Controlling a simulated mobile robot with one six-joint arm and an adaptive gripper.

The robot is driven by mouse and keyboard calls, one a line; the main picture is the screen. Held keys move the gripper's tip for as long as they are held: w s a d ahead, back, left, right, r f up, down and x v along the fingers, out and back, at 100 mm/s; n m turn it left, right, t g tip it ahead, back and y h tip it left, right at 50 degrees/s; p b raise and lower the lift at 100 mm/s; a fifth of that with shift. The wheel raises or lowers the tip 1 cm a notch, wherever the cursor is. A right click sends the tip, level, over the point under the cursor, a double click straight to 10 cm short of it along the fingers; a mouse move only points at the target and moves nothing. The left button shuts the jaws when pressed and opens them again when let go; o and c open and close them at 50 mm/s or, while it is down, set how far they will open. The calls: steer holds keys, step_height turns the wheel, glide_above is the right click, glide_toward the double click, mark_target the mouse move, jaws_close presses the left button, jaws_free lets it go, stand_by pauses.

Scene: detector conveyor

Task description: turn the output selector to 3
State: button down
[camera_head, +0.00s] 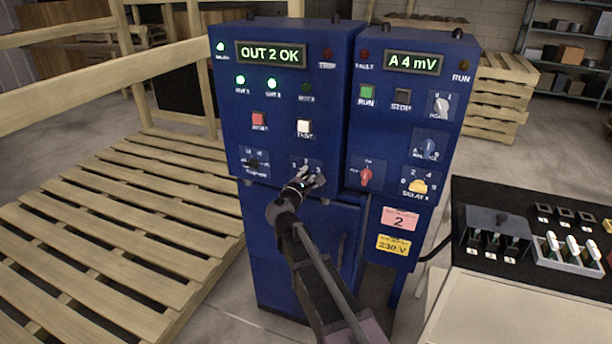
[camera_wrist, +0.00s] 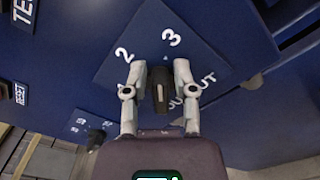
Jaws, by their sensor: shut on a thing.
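The output selector is a dark knob (camera_wrist: 161,92) on a blue plate (camera_wrist: 112,72) marked 2 and 3 in the wrist view. Its long body points roughly up in that view, near the 3; its exact setting is hard to tell. My gripper (camera_wrist: 160,80) has one finger on each side of the knob and is shut on it. In the head view my gripper (camera_head: 306,180) is at the lower right of the left blue cabinet (camera_head: 230,105) and hides the knob. The display (camera_head: 270,54) reads OUT 2 OK. Two output lamps are lit green; the third (camera_head: 306,87) is dark.
Another dark knob (camera_wrist: 96,138) sits nearby on the same panel. The right cabinet (camera_head: 440,120) has a red knob (camera_head: 366,176) and a yellow knob (camera_head: 418,186). A wooden pallet (camera_head: 110,215) lies left and a black bench (camera_head: 480,192) stands right.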

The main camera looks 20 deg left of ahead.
steer(key=shift+d+f+m, duration=0.15)
steer(key=shift+f+m, duration=0.05)
steer(key=shift+m, duration=1)
steer(key=c, duration=0.6)
jaws_free()
steer(key=s, duration=0.8)
steer(key=s+a, duration=0.1)
steer(key=s, duration=0.3)
steer(key=shift+d, duration=0.1)
